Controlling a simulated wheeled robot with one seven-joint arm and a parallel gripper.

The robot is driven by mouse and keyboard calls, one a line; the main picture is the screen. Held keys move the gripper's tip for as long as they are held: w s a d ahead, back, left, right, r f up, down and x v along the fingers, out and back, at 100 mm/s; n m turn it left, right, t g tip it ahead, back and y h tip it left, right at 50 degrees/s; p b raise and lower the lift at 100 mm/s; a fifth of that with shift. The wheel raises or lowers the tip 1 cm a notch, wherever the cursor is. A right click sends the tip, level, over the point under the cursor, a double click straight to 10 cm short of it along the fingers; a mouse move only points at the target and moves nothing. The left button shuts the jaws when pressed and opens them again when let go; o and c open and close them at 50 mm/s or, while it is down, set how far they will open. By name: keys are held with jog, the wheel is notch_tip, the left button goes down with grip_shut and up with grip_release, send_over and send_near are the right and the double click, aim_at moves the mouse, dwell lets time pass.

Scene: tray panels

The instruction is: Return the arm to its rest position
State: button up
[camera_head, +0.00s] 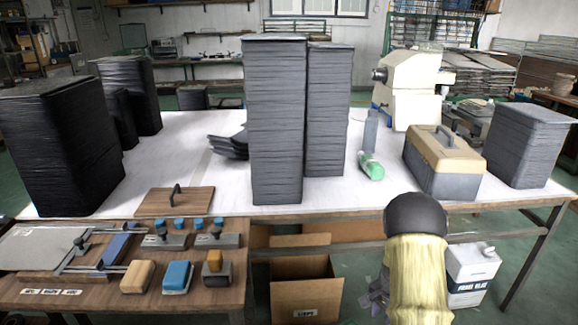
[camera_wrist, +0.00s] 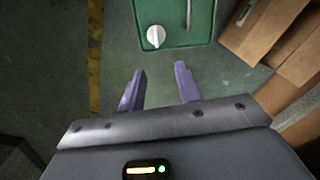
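My arm shows at the lower right of the head view, in front of the table's front edge. My gripper (camera_wrist: 159,82) points down toward the green floor in the wrist view. Its two purple fingers are apart, with only floor between them. In the head view only a small dark part of the gripper shows beside the yellowish arm link, and the fingertips cannot be made out there.
The white table (camera_head: 215,190) bears tall dark stacks (camera_head: 277,120), a toolbox (camera_head: 443,165) and a green bottle (camera_head: 371,167). A wooden bench (camera_head: 70,300) with tools is at left. Cardboard boxes (camera_head: 305,290) and a white canister (camera_head: 472,265) are low down. A green panel (camera_wrist: 190,12) lies beyond the fingers.

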jog(key=s+a+r+n+t, duration=0.1)
jog(key=s+a+r+n, duration=0.55)
jog(key=s+r, duration=0.3)
jog(key=s+a+r+n+t, duration=0.1)
jog(key=s+a+r+n, duration=0.4)
jog(key=s+a+r, duration=0.5)
notch_tip(320, 180, up, 24)
jog(key=w+d+p, duration=0.1)
jog(key=d+p, duration=0.1)
jog(key=p, duration=2.1)
jog(key=shift+d, duration=0.2)
jog(key=shift+w, duration=0.2)
